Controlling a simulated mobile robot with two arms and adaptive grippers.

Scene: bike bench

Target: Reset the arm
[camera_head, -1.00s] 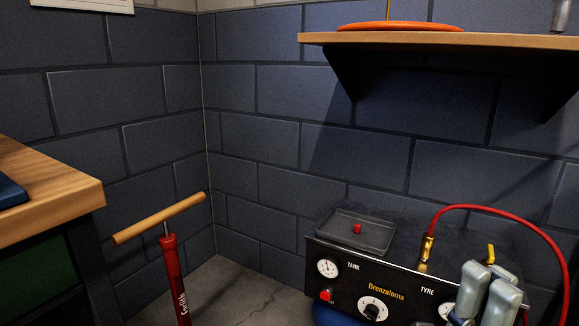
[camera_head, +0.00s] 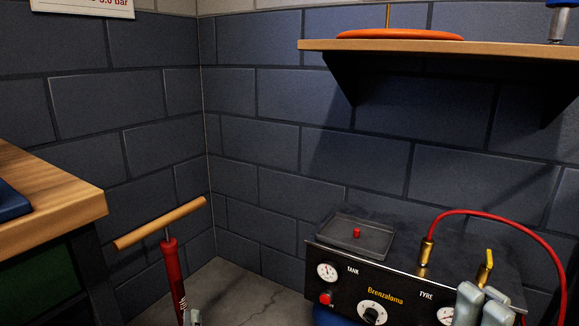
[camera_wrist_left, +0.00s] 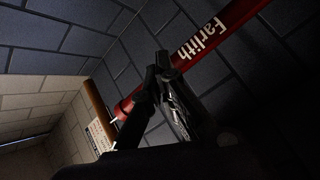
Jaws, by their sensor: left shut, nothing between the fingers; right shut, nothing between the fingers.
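My left gripper (camera_head: 192,317) shows only as a small grey tip at the bottom edge of the head view, in front of the red pump (camera_head: 171,270). In the left wrist view my left gripper (camera_wrist_left: 165,85) is shut and empty, with the red pump barrel (camera_wrist_left: 215,45), lettered "Farlith", behind it. I cannot tell whether they touch. My right gripper (camera_head: 482,304) shows as grey parts at the lower right, in front of the compressor panel. It is shut with nothing in it; its lower part is cut off.
The compressor (camera_head: 400,290) has gauges, knobs, a black top tray (camera_head: 345,235) and a red hose (camera_head: 520,222). A wooden shelf (camera_head: 400,46) holds an orange disc (camera_head: 393,34). A wooden bench (camera_head: 60,205) stands left. The pump's wooden handle (camera_head: 160,223) sticks up.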

